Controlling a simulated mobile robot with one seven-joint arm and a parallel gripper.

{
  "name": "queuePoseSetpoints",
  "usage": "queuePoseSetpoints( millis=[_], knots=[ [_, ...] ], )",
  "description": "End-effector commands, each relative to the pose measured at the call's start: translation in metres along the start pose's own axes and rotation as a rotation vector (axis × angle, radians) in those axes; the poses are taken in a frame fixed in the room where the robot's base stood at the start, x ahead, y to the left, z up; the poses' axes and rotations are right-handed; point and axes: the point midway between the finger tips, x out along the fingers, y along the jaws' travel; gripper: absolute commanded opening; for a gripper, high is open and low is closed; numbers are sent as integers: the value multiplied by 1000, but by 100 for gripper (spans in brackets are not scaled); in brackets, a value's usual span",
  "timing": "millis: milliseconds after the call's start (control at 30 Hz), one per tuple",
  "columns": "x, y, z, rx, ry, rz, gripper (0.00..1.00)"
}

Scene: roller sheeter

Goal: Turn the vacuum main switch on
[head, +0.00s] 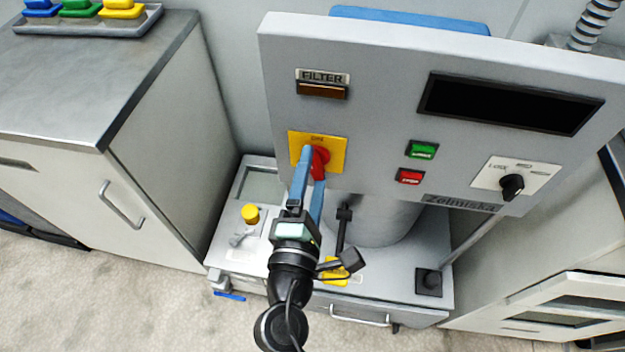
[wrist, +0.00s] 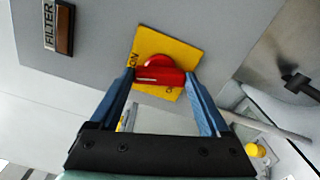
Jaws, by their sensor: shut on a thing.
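The vacuum main switch is a red rotary knob (head: 321,158) on a square yellow plate (head: 337,143) at the left of the grey control panel. In the wrist view the red knob (wrist: 158,70) lies crosswise between my two blue fingertips, and the yellow plate (wrist: 181,55) shows behind it with black lettering partly covered. My gripper (head: 312,165) is shut on the knob, one finger at each end of its handle; it also shows in the wrist view (wrist: 159,77). I cannot tell for certain which marked position the knob points to.
The panel also carries a FILTER indicator (head: 322,88), a dark display (head: 510,104), a green button (head: 422,150), a red button (head: 411,177) and a black selector knob (head: 512,187). A yellow-topped button (head: 250,213) stands on the machine base below. A cabinet (head: 130,120) stands at left.

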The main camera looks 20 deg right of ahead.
Motion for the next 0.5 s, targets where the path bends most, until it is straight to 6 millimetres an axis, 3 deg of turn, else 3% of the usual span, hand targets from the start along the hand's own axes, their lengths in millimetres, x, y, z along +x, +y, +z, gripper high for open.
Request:
queuePoseSetpoints(
  millis=[500],
  knots=[
    [0,-2,0,276,0,-2,24]
  ],
)
